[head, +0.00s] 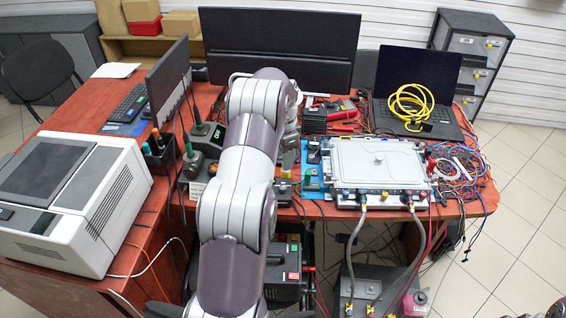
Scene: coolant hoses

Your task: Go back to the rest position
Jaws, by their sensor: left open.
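My left arm comes in from the bottom, rises over the red-brown table (95,100) and bends down at its elbow. My left gripper (286,188) is at the far end of this arm, small and partly hidden by the arm, over the table just left of the silver unit. It is open, and I see nothing held in it. The silver flat-topped unit (378,160) sits on a blue mat (312,185). Two grey hoses (354,245) (416,238) hang from its front edge to a dark box (375,285) below.
A large white-grey machine (70,195) stands at the left. Monitors (280,45) stand behind my arm. A laptop (415,80) carries a coiled yellow cable (410,102). Loose wires (460,165) crowd the right table end. Tiled floor (530,200) is clear at the right.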

